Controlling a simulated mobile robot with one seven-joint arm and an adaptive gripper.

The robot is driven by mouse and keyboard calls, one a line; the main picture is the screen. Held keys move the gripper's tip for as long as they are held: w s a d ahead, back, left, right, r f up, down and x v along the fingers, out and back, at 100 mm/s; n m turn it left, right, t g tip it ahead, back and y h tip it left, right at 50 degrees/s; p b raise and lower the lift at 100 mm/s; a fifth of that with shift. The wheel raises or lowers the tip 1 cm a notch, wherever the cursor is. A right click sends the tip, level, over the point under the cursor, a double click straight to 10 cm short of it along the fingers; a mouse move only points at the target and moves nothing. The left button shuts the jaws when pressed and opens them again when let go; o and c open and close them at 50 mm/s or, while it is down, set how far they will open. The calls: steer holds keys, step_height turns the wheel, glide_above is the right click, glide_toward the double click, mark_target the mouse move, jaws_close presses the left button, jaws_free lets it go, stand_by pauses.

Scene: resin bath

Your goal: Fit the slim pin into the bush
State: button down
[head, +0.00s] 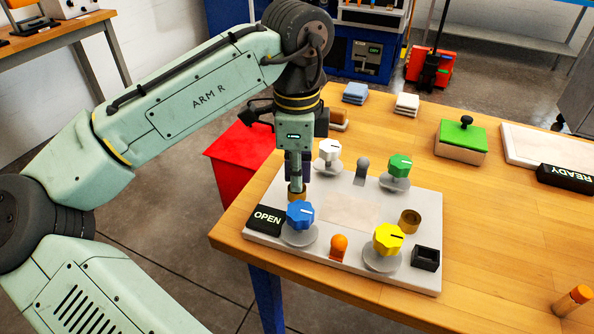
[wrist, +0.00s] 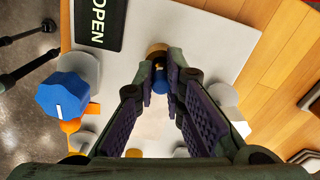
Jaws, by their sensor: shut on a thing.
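My gripper (head: 297,176) points straight down over the left part of a light grey panel and also shows in the wrist view (wrist: 160,90). It is shut on a slim pin, whose blue part (wrist: 162,84) shows between the fingertips. A brass bush (head: 296,194) stands on the panel right under the fingers, behind the blue knob; its rim (wrist: 157,49) shows just beyond the fingertips in the wrist view. The pin's lower end is at the bush's mouth; I cannot tell how far inside it is. A second brass bush (head: 409,221) on the panel's right is empty.
The panel (head: 325,262) also carries blue (head: 300,215), white (head: 329,150), green (head: 400,165) and yellow (head: 388,239) knobs, an orange piece (head: 339,243) and a black square socket (head: 426,258). An OPEN sign (head: 266,219) lies at its left corner.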

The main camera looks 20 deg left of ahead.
steer(key=c, duration=1.7)
jaws_free()
steer(key=shift+r, duration=0.1)
step_height(320, 180, up, 12)
steer(key=shift+r, duration=0.1)
